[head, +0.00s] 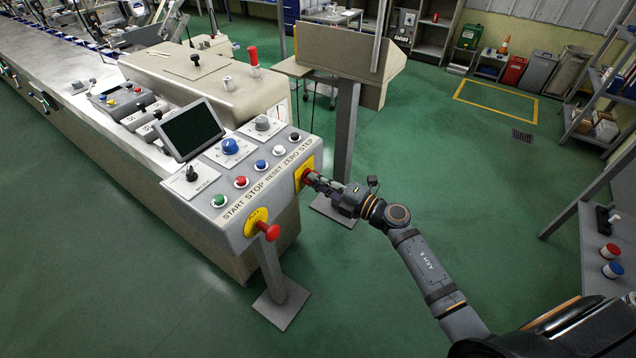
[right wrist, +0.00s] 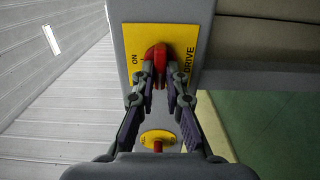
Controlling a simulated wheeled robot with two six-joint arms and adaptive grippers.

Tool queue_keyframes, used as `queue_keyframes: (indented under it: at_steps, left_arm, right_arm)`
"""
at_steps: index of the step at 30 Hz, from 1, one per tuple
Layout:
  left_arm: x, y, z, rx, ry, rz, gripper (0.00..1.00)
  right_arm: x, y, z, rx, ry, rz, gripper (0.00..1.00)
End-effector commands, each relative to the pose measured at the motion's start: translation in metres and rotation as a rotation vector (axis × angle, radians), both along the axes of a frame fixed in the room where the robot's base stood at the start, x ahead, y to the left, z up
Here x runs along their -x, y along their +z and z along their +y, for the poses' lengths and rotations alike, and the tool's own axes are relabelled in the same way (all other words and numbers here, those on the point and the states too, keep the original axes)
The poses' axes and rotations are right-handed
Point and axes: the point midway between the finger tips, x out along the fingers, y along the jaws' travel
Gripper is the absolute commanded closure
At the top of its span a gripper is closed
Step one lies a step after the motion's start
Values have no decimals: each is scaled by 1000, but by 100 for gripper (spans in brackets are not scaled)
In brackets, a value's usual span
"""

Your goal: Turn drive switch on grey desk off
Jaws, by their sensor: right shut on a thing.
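The drive switch is a red knob (right wrist: 154,54) on a yellow plate (right wrist: 178,38) marked ON and DRIVE in the right wrist view. In the head view its yellow plate (head: 304,171) is on the right end face of the grey desk (head: 228,190). My right gripper (head: 311,177) reaches it from the right. In the right wrist view the fingers of my right gripper (right wrist: 158,82) are closed on the red knob, one on each side. The fingers hide part of the knob. My left gripper is not in view.
A red emergency knob (head: 268,230) on a yellow plate juts from the desk's front. The desk top carries several coloured buttons, a blue knob (head: 230,146) and a tilted screen (head: 188,131). A grey post (head: 346,130) stands behind my right gripper. Green floor is open to the right.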

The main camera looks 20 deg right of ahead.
Motion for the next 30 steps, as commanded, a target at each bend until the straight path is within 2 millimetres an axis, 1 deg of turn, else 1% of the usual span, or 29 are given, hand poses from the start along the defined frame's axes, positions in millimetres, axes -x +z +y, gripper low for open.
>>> queue_keyframes:
  at_steps: [14,15,20,30]
  left_arm:
    - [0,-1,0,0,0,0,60]
    - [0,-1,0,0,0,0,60]
    - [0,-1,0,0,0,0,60]
    - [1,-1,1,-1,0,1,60]
  right_arm:
    - [0,-2,0,16,0,-7,100]
    - [0,-2,0,15,0,-7,87]
    - [0,-1,0,14,0,-7,65]
    - [3,-1,-2,13,0,-8,65]
